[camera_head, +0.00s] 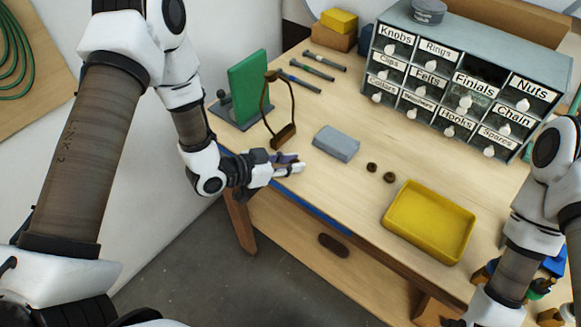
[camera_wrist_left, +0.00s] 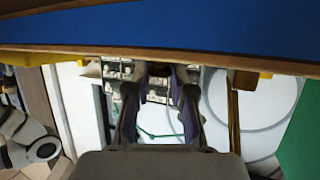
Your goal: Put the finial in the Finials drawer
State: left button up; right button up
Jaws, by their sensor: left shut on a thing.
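My left gripper (camera_head: 290,164) is over the front left edge of the workbench, apart from the drawer cabinet. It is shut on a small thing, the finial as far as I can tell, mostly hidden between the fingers. In the left wrist view the purple-padded fingers (camera_wrist_left: 160,90) point away over it. The Finials drawer (camera_head: 474,87) is in the grey cabinet at the back right. Its front stands out from its neighbours, with a dark opening above it, so it looks pulled open. My right arm is at the right edge; its gripper is out of view.
A yellow tray (camera_head: 430,222) lies at the front right. A grey block (camera_head: 336,143) and two small brown round pieces (camera_head: 380,172) lie mid-bench. A green upright board (camera_head: 248,88) and a dark wire loop with a brown base (camera_head: 283,136) stand near the left gripper.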

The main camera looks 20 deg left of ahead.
pick_arm(q)
jog(key=shift+w, duration=0.1)
grip_shut()
jog(key=o, duration=0.9)
grip_release()
jog(key=shift+f, duration=0.1)
